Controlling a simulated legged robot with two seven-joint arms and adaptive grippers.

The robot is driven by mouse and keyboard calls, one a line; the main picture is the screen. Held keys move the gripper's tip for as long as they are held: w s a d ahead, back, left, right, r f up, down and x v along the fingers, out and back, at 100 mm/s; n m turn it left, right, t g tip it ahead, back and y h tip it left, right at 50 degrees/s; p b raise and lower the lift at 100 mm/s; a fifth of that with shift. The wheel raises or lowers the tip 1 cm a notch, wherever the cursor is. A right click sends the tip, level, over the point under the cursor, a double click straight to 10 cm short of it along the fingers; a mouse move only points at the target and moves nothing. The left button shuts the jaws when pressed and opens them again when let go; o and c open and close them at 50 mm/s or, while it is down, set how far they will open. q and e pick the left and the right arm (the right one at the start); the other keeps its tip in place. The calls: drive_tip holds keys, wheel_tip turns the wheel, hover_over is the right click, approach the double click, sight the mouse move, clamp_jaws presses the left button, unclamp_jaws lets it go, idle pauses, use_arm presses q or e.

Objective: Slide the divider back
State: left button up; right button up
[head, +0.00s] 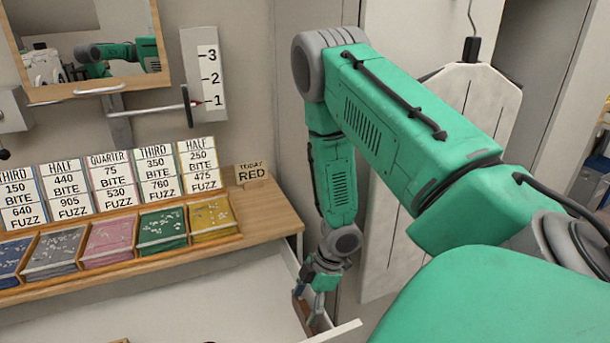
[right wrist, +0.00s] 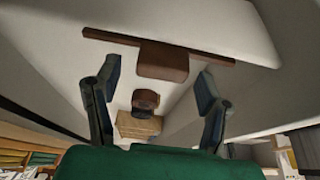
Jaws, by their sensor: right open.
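The divider is a thin dark brown bar (right wrist: 105,36) with a thicker brown block (right wrist: 163,61) at its middle, seen in the right wrist view inside a pale drawer (right wrist: 235,25). My right gripper (right wrist: 158,80) is open, with one finger on each side of the block's line and a gap to the block on both sides. In the head view my right gripper (head: 315,298) reaches down at the right end of the open drawer (head: 200,298), and the divider is mostly hidden there. My left gripper is not in view.
A round brown thing (right wrist: 145,100) and a light wooden block (right wrist: 139,126) show between the fingers. A wooden desk (head: 265,225) with coloured card trays (head: 160,230) and price signs stands left of my arm.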

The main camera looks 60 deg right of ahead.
wheel_tip(320, 180, up, 8)
drive_tip(key=shift+d, duration=0.1)
idle(0.5)
